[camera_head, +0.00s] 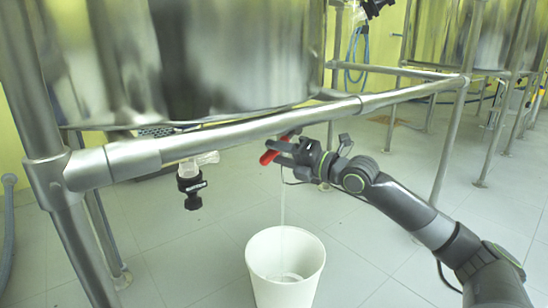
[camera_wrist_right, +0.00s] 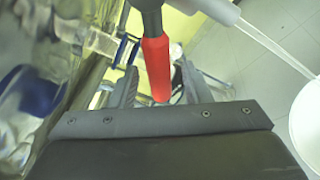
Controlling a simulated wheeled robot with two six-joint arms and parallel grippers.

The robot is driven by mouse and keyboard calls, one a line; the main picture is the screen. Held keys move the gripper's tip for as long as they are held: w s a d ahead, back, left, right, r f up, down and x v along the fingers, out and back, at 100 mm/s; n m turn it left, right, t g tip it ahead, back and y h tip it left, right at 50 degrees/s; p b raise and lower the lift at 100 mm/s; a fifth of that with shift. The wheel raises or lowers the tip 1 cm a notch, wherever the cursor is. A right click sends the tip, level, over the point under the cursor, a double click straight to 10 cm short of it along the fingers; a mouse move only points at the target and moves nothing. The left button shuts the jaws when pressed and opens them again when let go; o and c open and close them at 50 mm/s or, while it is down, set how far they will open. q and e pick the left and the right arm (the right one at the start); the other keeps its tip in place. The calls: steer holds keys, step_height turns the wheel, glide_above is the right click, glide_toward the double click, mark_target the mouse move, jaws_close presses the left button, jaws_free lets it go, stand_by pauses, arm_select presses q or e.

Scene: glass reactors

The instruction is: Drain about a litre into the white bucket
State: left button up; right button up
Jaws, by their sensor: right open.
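The white bucket (camera_head: 262,282) stands upright on the floor below the tank's frame. A thin clear stream (camera_head: 283,208) falls into it, and some liquid (camera_head: 287,277) shows at its bottom. The stream (camera_wrist_right: 278,46) and part of the bucket's rim (camera_wrist_right: 296,118) also show at the right of the wrist view. My right gripper (camera_head: 279,150) is at the red valve handle (camera_head: 268,157), just under the steel rail. In the wrist view the handle (camera_wrist_right: 156,68) lies between the spread fingers (camera_wrist_right: 157,88). The valve body is mostly hidden. My left gripper is out of view.
A steel rail (camera_head: 230,133) crosses above my right arm, with a thick post (camera_head: 62,200) at the left. A glass fitting with a black end (camera_head: 192,185) hangs under the tank. Tiled floor is open around the bucket. More frames and a blue hose (camera_head: 357,50) stand behind.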

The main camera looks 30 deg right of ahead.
steer(key=shift+x, duration=0.95)
steer(key=shift+s, duration=0.1)
jaws_close()
